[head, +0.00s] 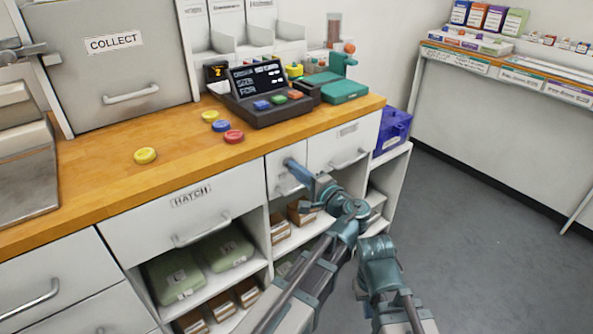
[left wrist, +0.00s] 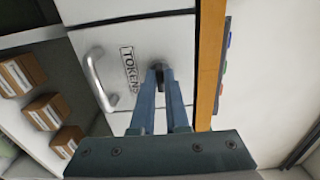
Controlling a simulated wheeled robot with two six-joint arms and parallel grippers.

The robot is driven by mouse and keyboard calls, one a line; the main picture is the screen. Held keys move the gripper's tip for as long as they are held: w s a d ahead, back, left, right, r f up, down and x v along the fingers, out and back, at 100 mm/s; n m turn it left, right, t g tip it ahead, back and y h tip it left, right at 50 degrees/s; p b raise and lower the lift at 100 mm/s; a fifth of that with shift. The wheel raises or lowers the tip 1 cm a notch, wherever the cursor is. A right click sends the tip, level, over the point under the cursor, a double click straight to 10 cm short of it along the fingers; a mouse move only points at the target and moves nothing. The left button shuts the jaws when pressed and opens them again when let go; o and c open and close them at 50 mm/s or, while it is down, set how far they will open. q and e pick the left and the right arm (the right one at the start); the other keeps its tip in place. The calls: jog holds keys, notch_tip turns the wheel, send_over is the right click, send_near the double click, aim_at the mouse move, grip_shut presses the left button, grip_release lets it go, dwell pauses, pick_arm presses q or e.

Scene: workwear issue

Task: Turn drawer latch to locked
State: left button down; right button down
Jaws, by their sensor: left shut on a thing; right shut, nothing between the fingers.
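The small drawer (head: 274,173) labelled TOKENS sits in the counter front; its white face (left wrist: 105,38) and silver handle (left wrist: 97,80) show in the left wrist view. The drawer looks closed. My left gripper (head: 290,164) reaches the top of this drawer front. In the left wrist view its fingertips (left wrist: 160,73) are shut on the dark latch (left wrist: 159,76), beside the label. The latch is mostly covered by the fingers, and I cannot tell its setting. In the head view the gripper hides it. My right gripper (head: 376,246) is shut and empty, low and right of the left arm.
The HATCH drawer (head: 185,215) is left of the small drawer, another drawer (head: 343,143) right. Open shelves below hold cardboard boxes (head: 281,226) and green packs (head: 174,275). The wooden counter (head: 100,193) carries coloured tokens and a terminal (head: 262,92). Floor (head: 470,230) at right is clear.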

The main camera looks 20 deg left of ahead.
dwell(0.4)
pick_arm(q)
jog(key=c, duration=0.9)
grip_release()
